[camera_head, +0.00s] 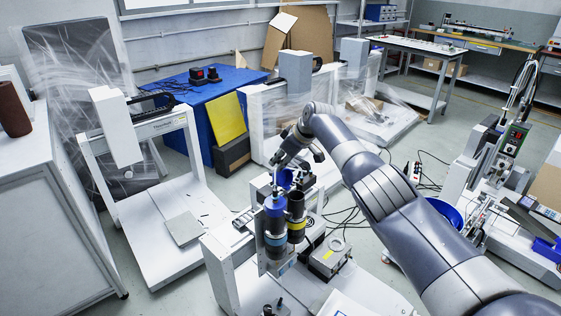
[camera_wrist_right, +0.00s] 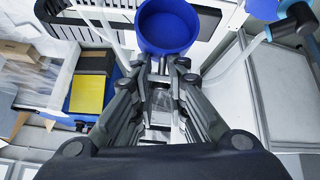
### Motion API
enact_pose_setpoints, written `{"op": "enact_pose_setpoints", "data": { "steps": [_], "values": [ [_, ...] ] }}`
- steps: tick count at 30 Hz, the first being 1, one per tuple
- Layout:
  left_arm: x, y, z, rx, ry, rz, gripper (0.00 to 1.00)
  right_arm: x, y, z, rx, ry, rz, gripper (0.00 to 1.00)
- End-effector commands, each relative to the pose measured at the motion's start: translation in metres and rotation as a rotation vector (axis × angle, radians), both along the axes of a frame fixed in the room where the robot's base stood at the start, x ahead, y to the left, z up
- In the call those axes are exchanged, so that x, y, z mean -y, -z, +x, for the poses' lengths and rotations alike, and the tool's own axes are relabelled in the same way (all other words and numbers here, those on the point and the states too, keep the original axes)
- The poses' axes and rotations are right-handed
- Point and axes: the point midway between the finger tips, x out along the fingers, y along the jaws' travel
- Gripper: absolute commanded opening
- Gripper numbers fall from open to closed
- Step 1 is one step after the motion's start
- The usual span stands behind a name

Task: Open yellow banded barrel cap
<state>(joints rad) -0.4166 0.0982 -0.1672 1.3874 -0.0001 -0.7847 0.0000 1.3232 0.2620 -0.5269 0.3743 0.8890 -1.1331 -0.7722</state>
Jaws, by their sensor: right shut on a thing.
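Two barrels stand side by side on the gantry in the head view. The yellow banded barrel (camera_head: 297,226) is dark with a yellow band, and no blue cap shows on its top. Beside it on the left, the other barrel (camera_head: 275,238) has a blue upper part. My right gripper (camera_head: 291,163) is above the barrels, with a blue cap (camera_head: 284,178) at its fingertips. In the right wrist view the gripper (camera_wrist_right: 163,70) is shut on the rim of the round blue cap (camera_wrist_right: 167,28). My left gripper is not in view.
A white gantry frame (camera_head: 160,215) is at left, and a blue-covered table (camera_head: 222,88) is behind. Another machine (camera_head: 495,175) stands at right. Cables (camera_head: 345,220) lie on the floor between.

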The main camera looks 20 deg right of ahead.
Motion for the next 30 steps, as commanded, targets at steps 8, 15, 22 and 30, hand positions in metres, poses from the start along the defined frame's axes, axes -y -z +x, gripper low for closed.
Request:
{"op": "enact_pose_setpoints", "data": {
  "steps": [8, 15, 22, 30],
  "values": [
    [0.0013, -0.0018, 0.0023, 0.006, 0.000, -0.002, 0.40, -0.0059, -0.0120, 0.0057, 0.026, -0.005, 0.009, 0.00],
    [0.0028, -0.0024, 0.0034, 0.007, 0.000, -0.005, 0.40, -0.0033, -0.0080, 0.0039, 0.018, -0.002, 0.006, 0.34],
    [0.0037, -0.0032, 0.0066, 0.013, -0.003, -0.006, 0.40, -0.0014, -0.0055, 0.0025, 0.012, -0.001, 0.003, 0.34],
    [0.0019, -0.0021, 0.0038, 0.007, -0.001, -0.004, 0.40, 0.0022, -0.0136, -0.0027, 0.013, -0.002, 0.003, 0.34]
  ]
}}
